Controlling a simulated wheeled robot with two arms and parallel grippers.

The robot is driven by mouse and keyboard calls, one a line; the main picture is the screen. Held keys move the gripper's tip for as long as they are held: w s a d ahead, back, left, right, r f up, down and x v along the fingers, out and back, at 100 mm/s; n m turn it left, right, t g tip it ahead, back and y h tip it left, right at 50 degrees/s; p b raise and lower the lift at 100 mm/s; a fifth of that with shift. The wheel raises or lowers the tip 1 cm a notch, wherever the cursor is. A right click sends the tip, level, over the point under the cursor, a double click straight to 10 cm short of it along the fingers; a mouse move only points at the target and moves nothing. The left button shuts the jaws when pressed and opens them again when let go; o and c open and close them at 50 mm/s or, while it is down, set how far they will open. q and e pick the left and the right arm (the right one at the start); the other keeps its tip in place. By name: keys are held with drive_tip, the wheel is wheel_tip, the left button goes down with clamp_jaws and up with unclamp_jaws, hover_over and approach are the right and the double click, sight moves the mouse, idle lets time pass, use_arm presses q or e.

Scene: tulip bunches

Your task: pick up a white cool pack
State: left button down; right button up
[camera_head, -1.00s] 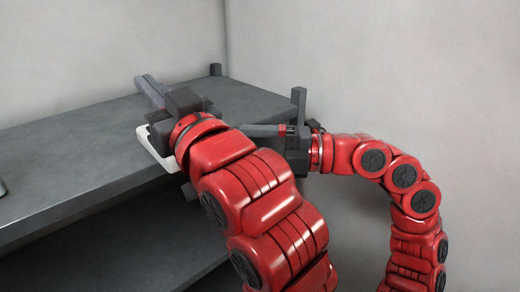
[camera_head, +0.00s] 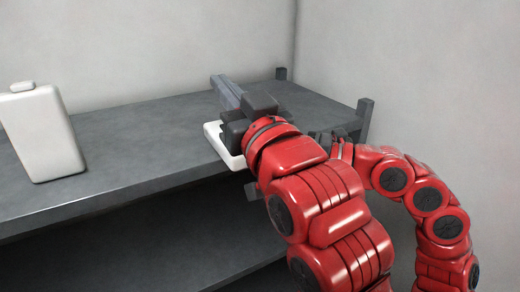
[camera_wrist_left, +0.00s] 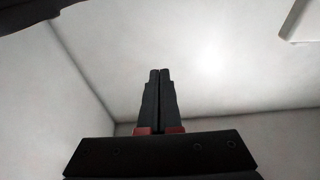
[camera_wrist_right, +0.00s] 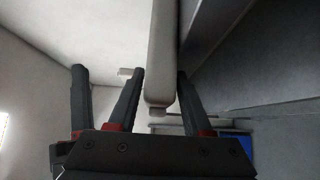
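A white cool pack (camera_head: 225,145) lies at the shelf's front edge, partly hidden by my left gripper and arm. A second white pack (camera_head: 40,130) stands upright with a small cap at the left of the shelf. My left gripper (camera_head: 226,90) is above the lying pack; the left wrist view shows its fingers (camera_wrist_left: 159,90) together with nothing between.
The grey shelf (camera_head: 130,130) has clear room between the standing pack and my left gripper. Short posts (camera_head: 364,115) rise at its right corners. Pale walls stand behind and to the right. A dark lower level (camera_head: 130,240) lies below.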

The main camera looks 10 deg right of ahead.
clamp_jaws()
use_arm(q)
drive_tip(key=shift+r, duration=0.6)
drive_tip(key=shift+r, duration=0.15)
wheel_tip(320, 180, up, 10)
idle(0.4)
drive_tip(key=shift+d, duration=0.1)
